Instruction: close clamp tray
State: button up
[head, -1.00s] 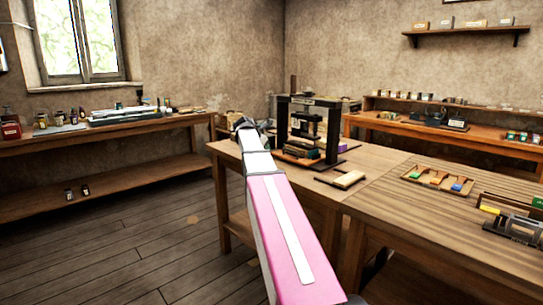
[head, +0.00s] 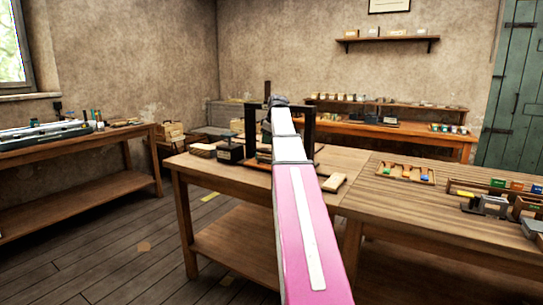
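The press (head: 309,130), a dark upright frame, stands on the near wooden bench in the middle of the head view. My pink and white arm crosses in front of it and hides most of its middle. My gripper (head: 279,101) is at the far end of the arm, small and dark, in front of the press in the picture. Its fingers are too small to tell open from shut. A grey metal clamp-like fixture (head: 490,206) with a yellow part sits on the bench at the right. I cannot tell which thing is the clamp tray.
A wooden tray (head: 405,172) with coloured pieces lies on the bench (head: 375,205). A pale block (head: 334,182) lies right of the press; a small dark block (head: 230,153) stands left. Side benches (head: 85,147) line the walls. Open floor (head: 120,255) is at the left.

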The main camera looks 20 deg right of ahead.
jog(key=x, duration=1)
jog(key=shift+w+d+f, duration=0.1)
jog(key=shift+d+f, duration=0.05)
jog(key=shift+f, duration=0.15)
grip_shut()
